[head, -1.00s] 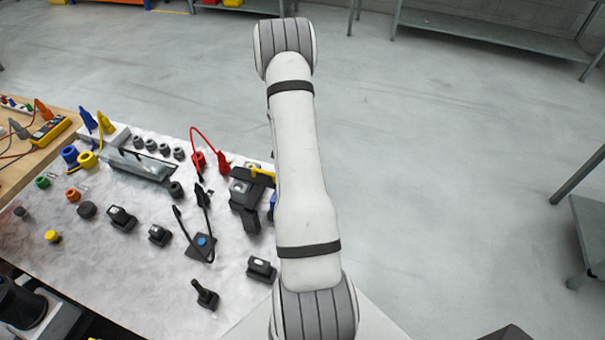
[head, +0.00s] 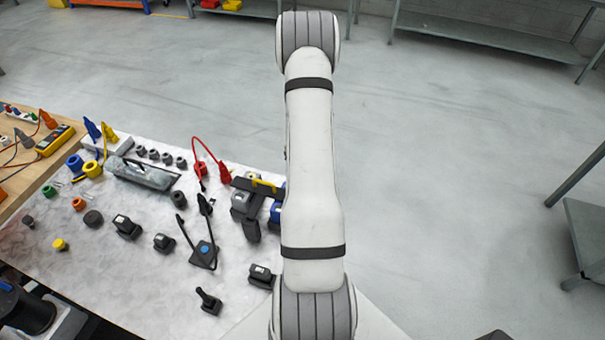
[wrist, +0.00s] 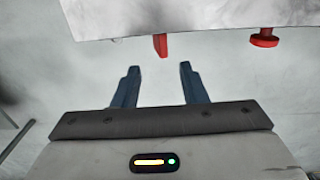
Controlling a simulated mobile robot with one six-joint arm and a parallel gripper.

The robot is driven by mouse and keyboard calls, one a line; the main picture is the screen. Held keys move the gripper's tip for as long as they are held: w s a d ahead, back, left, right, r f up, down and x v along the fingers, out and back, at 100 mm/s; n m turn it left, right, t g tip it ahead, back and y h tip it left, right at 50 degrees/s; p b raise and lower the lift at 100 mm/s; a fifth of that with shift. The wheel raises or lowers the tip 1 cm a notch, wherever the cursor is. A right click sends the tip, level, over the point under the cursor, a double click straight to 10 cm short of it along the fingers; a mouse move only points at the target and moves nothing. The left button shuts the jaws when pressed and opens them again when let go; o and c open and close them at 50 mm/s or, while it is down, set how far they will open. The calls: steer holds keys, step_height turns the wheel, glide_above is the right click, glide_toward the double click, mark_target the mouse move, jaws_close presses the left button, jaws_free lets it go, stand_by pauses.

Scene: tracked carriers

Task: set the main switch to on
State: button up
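My gripper (wrist: 160,70) shows in the wrist view, with its two dark blue fingers spread apart and nothing between them. A flat red piece (wrist: 160,45) sticks out from the edge of a pale panel (wrist: 95,15), just beyond the fingertips and in line with the gap between them. It looks like a switch handle, but I cannot tell for sure that it is the main switch or how it is set. My gripper does not appear to touch it. In the head view my arm shows, but the gripper is hidden.
A red knob with a round head (wrist: 264,39) is on the same panel edge, to the right. In the head view, a pale table (head: 140,275) at the left carries several black switches, coloured sockets and a red cable (head: 204,152). Open floor (head: 440,170) lies to the right.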

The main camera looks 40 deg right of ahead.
steer(key=shift+f+p, duration=0.8)
steer(key=shift+f, duration=3.15)
steer(key=shift+c, duration=0.2)
jaws_close()
